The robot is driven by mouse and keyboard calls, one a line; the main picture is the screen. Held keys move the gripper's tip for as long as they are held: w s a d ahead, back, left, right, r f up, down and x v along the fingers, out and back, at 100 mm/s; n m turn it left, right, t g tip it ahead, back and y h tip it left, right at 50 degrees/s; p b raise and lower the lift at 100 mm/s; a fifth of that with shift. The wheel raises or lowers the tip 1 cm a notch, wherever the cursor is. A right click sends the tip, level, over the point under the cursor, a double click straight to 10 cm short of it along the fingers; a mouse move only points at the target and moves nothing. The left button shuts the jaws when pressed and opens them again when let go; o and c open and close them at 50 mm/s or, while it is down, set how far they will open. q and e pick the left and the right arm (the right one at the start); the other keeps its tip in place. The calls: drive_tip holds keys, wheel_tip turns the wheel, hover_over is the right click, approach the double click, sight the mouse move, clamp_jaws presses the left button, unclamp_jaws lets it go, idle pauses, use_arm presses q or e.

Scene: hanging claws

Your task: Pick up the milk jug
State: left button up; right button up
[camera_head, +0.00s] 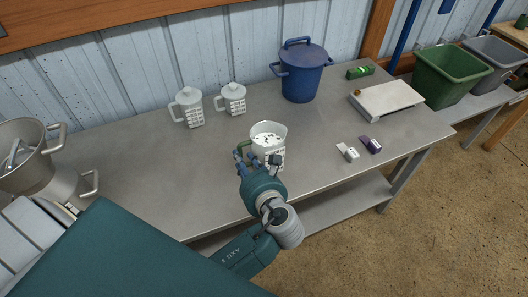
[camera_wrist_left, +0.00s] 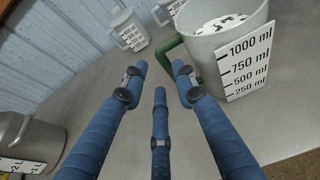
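The milk jug (camera_head: 269,131) is a pale grey measuring jug with a green handle and speckled white contents. It stands upright on the metal table. The wrist view shows the jug (camera_wrist_left: 229,42) at upper right, with a 250 to 1000 ml scale on its side. Its green handle (camera_wrist_left: 172,50) lies just beyond my right-hand fingertip; I cannot tell whether they touch. My left gripper (camera_head: 257,158) is at the front of the jug on the handle side and hides part of it. In the wrist view the blue fingers of this gripper (camera_wrist_left: 160,78) are spread, with nothing between them.
Two lidded measuring jugs (camera_head: 188,108) (camera_head: 233,99) and a blue lidded pot (camera_head: 302,77) stand behind. A white board (camera_head: 387,99), a green box (camera_head: 360,72) and two small blocks (camera_head: 347,152) (camera_head: 371,145) are to the right. A steel pot (camera_head: 25,155) stands left. The table's left middle is clear.

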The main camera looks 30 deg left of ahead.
sight(239, 151)
use_arm(q)
drive_tip(key=x, duration=0.6)
drive_tip(key=shift+w+a+f+p, duration=0.1)
drive_tip(key=shift+w+f+p, duration=0.1)
drive_tip(key=shift+w+p, duration=0.1)
drive_tip(key=shift+c, duration=0.5)
clamp_jaws()
drive_tip(key=shift+w+r, duration=0.1)
drive_tip(key=shift+r, duration=0.1)
